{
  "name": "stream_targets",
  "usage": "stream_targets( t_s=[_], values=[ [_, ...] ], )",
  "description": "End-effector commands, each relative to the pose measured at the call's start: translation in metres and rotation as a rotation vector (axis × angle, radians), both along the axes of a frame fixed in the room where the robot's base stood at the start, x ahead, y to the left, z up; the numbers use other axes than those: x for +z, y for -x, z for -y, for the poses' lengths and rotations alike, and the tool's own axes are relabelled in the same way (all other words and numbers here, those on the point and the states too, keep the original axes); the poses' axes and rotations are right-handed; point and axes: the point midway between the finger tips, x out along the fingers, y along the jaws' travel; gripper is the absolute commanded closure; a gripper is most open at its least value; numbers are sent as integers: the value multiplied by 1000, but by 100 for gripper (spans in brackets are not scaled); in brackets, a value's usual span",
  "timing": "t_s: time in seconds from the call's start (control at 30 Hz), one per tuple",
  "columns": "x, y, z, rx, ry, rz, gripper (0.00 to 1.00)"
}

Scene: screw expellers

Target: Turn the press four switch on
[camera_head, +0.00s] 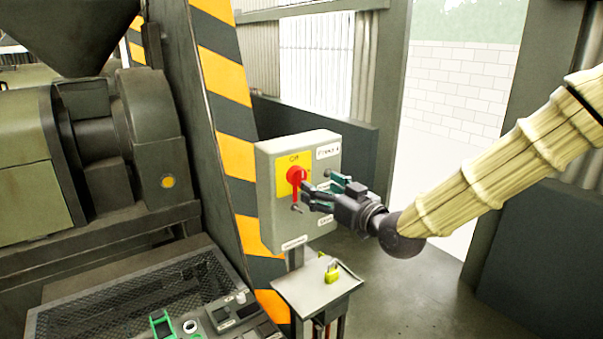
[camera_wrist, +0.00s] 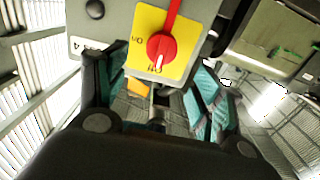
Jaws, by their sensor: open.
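The press four switch is a red rotary handle (camera_head: 296,178) on a yellow plate (camera_head: 309,161), on the face of a grey box (camera_head: 277,224). The red handle points downward in the head view. In the wrist view the red knob (camera_wrist: 162,46) is near the top middle, with its lever running up out of frame. My gripper (camera_head: 318,195) is at the box, just right of the handle. Its teal-padded fingers (camera_wrist: 165,97) are spread apart with nothing between them. Whether a finger touches the handle cannot be told.
A small shelf (camera_head: 318,296) with a yellow-green padlock (camera_head: 332,272) stands below the box. A striped post (camera_head: 237,155) and a dark press machine (camera_head: 92,150) are left of it. A control panel (camera_head: 215,318) is at the bottom. Open floor lies to the right.

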Motion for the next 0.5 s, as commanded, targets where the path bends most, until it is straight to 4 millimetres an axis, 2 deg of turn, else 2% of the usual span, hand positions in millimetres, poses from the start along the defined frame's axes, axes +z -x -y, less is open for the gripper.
stream_targets(
  t_s=[0.5],
  values=[
    [2,-56,-41,1,1,-2,32]
  ],
)
